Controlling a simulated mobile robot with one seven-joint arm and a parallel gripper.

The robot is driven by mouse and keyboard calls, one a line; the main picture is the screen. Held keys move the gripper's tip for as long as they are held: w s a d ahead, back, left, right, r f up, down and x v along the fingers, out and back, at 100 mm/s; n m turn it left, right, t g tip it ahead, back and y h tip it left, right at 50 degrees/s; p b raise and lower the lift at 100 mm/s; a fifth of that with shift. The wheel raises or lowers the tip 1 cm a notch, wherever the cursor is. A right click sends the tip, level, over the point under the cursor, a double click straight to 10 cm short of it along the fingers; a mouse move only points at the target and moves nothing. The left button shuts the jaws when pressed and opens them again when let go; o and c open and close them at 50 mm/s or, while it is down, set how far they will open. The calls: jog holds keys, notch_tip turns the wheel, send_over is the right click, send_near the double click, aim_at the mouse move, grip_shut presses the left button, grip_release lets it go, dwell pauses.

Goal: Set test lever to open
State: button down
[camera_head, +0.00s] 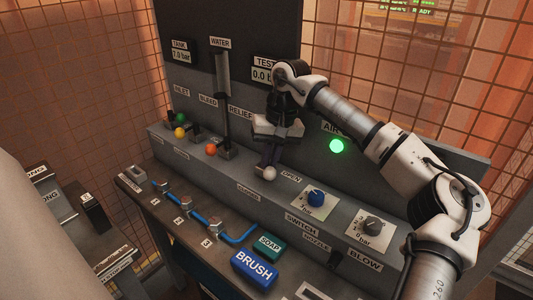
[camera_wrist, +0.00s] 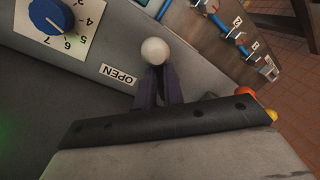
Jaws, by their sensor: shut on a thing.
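The test lever shows as a white ball knob (camera_head: 269,173) at the front of the grey panel ledge, below the TEST gauge. The knob also shows in the wrist view (camera_wrist: 155,51). My gripper (camera_head: 271,158) comes down from above, its dark fingers shut on the lever just behind the knob. In the wrist view my fingertips (camera_wrist: 157,88) meet close to the knob. The lever's shaft is mostly hidden by the fingers. The OPEN label (camera_head: 291,177) is just right of the knob in the head view; another label sits left of it. I cannot tell the lever's exact angle.
Levers with green, yellow (camera_head: 180,132) and orange (camera_head: 211,149) knobs stand to the left. A blue dial (camera_head: 316,198) and a dark dial (camera_head: 373,226) are to the right. A green lamp (camera_head: 337,146) is lit. SOAP (camera_head: 270,246) and BRUSH (camera_head: 254,268) blocks lie in front.

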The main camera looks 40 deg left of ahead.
jog(key=shift+w+n, duration=0.15)
jog(key=shift+n, duration=0.25)
jog(key=c, duration=1.5)
grip_release()
notch_tip(320, 180, up, 14)
jog(key=w+d+b, duration=0.1)
jog(key=w, duration=0.1)
jog(key=shift+d+f, duration=0.15)
jog(key=shift+d, duration=0.25)
jog(key=shift+c, duration=0.2)
